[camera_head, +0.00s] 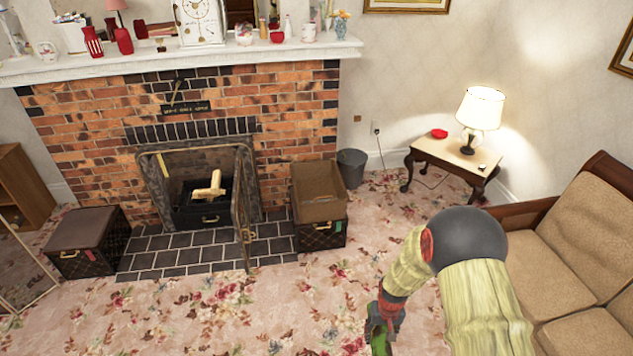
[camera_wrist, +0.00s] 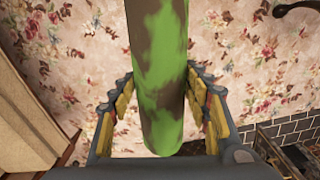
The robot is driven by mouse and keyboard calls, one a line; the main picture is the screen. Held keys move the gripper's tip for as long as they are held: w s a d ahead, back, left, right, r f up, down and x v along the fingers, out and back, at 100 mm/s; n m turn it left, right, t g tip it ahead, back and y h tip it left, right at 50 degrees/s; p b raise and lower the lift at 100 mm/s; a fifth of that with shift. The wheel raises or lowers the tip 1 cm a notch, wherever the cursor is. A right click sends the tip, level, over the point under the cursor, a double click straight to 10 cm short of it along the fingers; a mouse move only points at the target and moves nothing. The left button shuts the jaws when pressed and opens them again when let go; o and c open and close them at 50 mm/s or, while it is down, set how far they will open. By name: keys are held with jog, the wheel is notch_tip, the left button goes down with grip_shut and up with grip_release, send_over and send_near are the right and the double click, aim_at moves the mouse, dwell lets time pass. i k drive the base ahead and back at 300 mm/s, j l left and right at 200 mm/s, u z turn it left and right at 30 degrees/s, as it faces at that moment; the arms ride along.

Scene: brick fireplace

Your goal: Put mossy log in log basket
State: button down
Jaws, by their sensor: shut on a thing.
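The mossy log (camera_wrist: 160,75), brown with bright green patches, is between the two fingers of my gripper (camera_head: 386,322). In the wrist view its near end shows between the yellow-padded fingers and its far end runs out of the top of the picture. In the head view, only a small green part of the log (camera_head: 378,338) shows at the bottom, beside my arm. My gripper is shut on it, above the flowered carpet.
Pale logs (camera_head: 209,190) lie in a black box (camera_head: 200,217) in the fireplace, beside an open screen (camera_head: 243,195). A grey bucket (camera_head: 351,168) stands by the wall. A side table (camera_head: 450,158) and sofa (camera_head: 575,220) are right. The middle carpet is clear.

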aim_at(315, 193)
jog(key=i+j+z, duration=0.15)
jog(key=i+z, duration=0.25)
jog(key=i, duration=1.4)
jog(key=i+l+u, duration=0.1)
jog(key=i+u, duration=0.35)
jog(key=i+l+u, duration=0.3)
jog(key=i+u, duration=0.15)
jog(key=i+l+u, duration=1.1)
jog(key=l+u, duration=0.3)
jog(key=l, duration=0.3)
